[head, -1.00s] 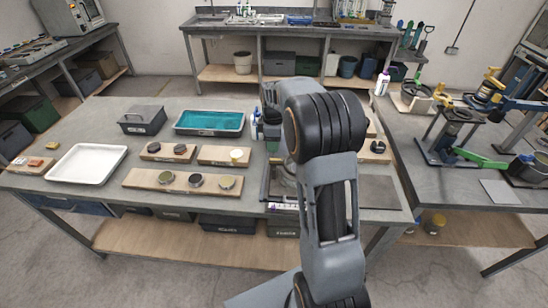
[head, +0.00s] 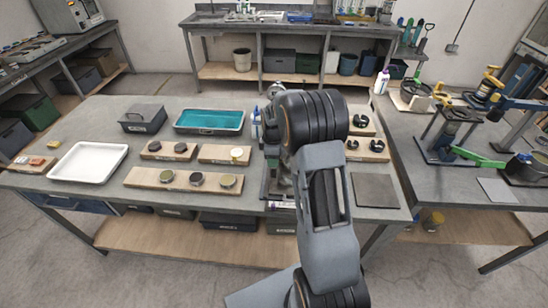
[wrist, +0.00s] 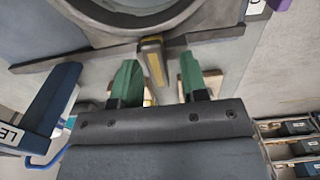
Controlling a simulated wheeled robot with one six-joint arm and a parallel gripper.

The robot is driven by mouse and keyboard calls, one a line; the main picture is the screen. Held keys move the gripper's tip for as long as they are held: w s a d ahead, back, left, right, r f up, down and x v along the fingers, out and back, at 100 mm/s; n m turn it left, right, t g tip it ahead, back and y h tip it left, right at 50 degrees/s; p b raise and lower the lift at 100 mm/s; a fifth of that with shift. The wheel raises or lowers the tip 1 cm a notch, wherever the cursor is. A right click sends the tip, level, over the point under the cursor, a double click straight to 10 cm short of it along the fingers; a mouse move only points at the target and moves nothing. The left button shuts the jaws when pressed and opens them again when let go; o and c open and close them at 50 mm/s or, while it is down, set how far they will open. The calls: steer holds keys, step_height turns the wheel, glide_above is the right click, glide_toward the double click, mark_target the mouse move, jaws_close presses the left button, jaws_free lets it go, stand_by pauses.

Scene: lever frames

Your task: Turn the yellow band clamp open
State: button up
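In the wrist view a short grey handle with a yellow band (wrist: 154,62) juts from the rim of a large grey ring (wrist: 100,30). I take it for the yellow band clamp. My gripper (wrist: 159,68) has two green fingers spread apart, one on each side of the handle, with a gap visible on both sides. The handle's near end lies between the fingers. In the head view my arm hides the gripper and most of the fixture on the bench.
A blue bar with a white label (wrist: 50,105) is left of the fingers in the wrist view. In the head view, boards with round parts, a white tray (head: 88,163) and a teal-lined tray (head: 209,121) stand left of my arm. A dark flat plate (head: 375,190) lies right.

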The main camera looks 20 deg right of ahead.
jaws_close()
steer(key=shift+d, duration=0.15)
steer(key=shift+f+m+b, duration=0.1)
steer(key=shift+m+b, duration=0.6)
steer(key=shift+m, duration=1)
steer(key=m+b, duration=0.1)
steer(key=m, duration=0.4)
steer(key=shift+w+b, duration=0.1)
steer(key=shift+b, duration=0.2)
steer(key=m+b, duration=0.1)
steer(key=m, duration=0.4)
steer(key=shift+d+m+b, duration=0.15)
steer(key=shift+m+b, duration=0.15)
steer(key=shift+m, duration=1.9)
